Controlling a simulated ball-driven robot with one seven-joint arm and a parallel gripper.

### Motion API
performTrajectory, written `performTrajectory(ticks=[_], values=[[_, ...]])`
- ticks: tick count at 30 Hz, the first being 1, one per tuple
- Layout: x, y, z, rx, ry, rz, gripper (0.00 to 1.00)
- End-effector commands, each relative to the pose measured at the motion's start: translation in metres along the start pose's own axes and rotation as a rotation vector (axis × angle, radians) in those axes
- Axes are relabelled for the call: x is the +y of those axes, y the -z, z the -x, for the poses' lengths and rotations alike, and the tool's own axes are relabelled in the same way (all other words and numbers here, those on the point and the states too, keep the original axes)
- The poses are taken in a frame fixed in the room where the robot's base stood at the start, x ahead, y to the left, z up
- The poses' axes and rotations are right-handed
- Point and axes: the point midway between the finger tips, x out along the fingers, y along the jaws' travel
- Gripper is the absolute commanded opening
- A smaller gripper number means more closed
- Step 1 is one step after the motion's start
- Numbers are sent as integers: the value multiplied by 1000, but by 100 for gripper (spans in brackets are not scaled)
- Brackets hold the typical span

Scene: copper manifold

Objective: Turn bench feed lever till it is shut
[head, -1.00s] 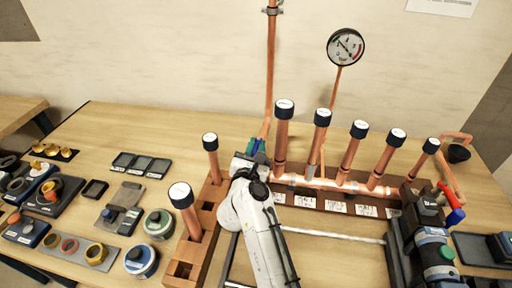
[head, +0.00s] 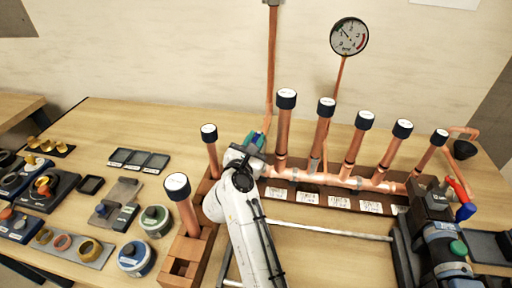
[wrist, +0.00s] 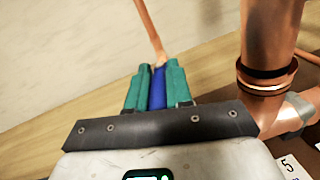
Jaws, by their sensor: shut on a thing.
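The lever, a blue bar (wrist: 158,88), stands between the two green fingers of my gripper (wrist: 157,87) in the wrist view. The fingers press it from both sides, so my gripper is shut on it. A thin copper pipe (wrist: 148,25) rises just beyond the fingertips. In the head view my gripper (head: 256,140) is at the foot of the tall copper wall pipe (head: 271,70), at the left end of the manifold. There the fingers and wrist hide most of the lever and its valve body.
Several capped upright copper pipes (head: 323,135) stand close to the right of my gripper. A round gauge (head: 349,37) is above them. A valve with a red handle (head: 457,188) is at the far right. Parts and trays (head: 138,160) cover the left bench.

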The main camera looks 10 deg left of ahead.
Motion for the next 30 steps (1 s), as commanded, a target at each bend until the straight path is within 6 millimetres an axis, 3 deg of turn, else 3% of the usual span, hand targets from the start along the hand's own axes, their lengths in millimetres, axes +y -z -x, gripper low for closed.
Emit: performTrajectory(ticks=[11, 12, 19, 30], values=[[1, 0, 0, -3, 15, -1, 0], [1, 0, 0, -3, 15, -1, 22], [1, 0, 0, -3, 15, -1, 44], [2, -7, 0, -3, 15, -2, 45]])
